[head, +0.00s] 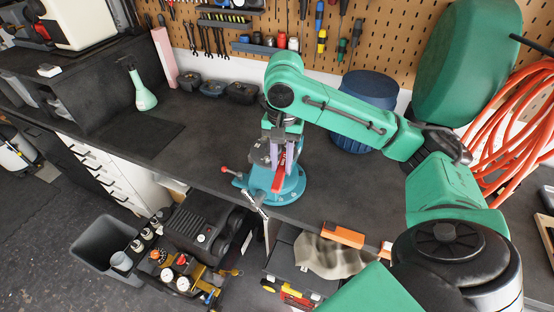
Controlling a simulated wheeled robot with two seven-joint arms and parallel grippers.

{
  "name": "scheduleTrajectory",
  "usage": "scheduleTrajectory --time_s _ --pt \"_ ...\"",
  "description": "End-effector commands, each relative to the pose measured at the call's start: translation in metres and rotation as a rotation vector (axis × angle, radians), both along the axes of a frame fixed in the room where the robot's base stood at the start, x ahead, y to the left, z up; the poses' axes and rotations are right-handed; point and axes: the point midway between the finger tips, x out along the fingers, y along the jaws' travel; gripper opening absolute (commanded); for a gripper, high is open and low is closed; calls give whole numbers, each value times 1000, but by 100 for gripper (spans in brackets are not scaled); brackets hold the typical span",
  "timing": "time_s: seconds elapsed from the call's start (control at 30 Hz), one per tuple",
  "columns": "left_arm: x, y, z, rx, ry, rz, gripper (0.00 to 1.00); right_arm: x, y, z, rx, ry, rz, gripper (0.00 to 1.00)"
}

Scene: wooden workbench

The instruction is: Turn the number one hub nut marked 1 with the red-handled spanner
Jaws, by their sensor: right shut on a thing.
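My right arm comes in from the right, and my right gripper (279,157) points down over the teal vise-like fixture (287,190) at the bench's front edge. The gripper is shut on the red-handled spanner, whose red handle (279,180) shows below and between the fingers. The spanner's head cannot be made out. The hub nut marked 1 cannot be made out either; the gripper and fixture crowd that spot. My left gripper is not in view.
A red-knobbed lever (226,169) sticks out left of the fixture. A blue tub (352,135) stands behind my right arm. A green spray bottle (142,91) stands at the left. The bench middle is clear.

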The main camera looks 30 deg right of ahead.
Motion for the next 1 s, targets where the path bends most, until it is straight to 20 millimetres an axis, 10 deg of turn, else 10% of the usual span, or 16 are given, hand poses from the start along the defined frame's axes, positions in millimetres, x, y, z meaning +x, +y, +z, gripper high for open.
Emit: scheduleTrajectory --time_s 1.0 --pt "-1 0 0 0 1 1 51 -20 -23 -3 0 7 292 0"
